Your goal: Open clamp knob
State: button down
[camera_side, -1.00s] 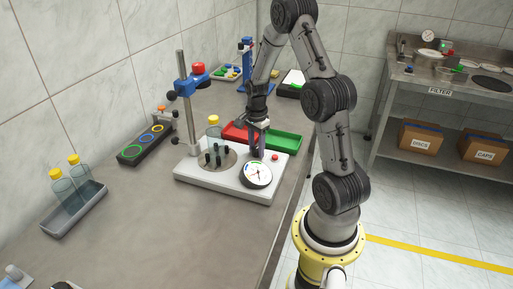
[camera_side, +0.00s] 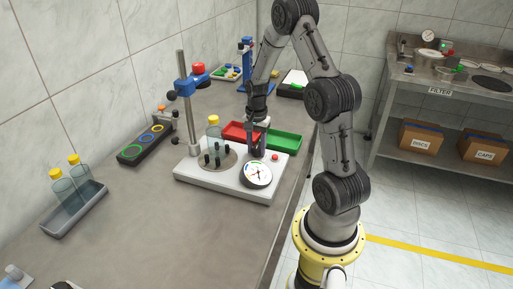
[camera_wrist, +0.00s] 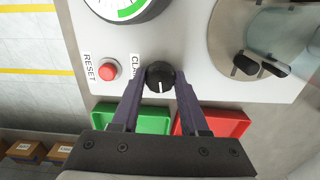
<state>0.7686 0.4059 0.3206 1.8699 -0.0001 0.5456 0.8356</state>
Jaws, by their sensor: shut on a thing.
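The clamp knob (camera_wrist: 160,76) is a round black knob with a white pointer line, on the white base plate of the machine (camera_side: 188,178). In the wrist view its pointer is aimed toward the bottom of the picture. A partly covered label beside it starts with "CL". My gripper (camera_wrist: 160,84) has its two fingers on either side of the knob, shut on it. In the side view my gripper (camera_side: 257,150) reaches down to the plate behind the dial gauge (camera_side: 258,174), and the knob is hidden there.
A red reset button (camera_wrist: 109,70) sits close beside the knob. A green tray (camera_side: 285,140) and a red tray (camera_side: 240,131) lie behind the plate. A yellow-capped bottle (camera_side: 213,127) and a post with a blue clamp head (camera_side: 184,87) stand on the machine.

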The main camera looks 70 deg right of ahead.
aim_at(256, 148)
jog(key=n, duration=0.3)
jog(key=shift+r+n, duration=0.1)
jog(key=shift+n, duration=0.3)
jog(key=n, duration=0.4)
jog(key=shift+n, duration=0.3)
jog(key=n, duration=0.3)
jog(key=shift+n, duration=2.3)
jog(key=shift+w, duration=0.1)
jog(key=shift+c, duration=2.1)
grip_release()
notch_tip(256, 148, up, 14)
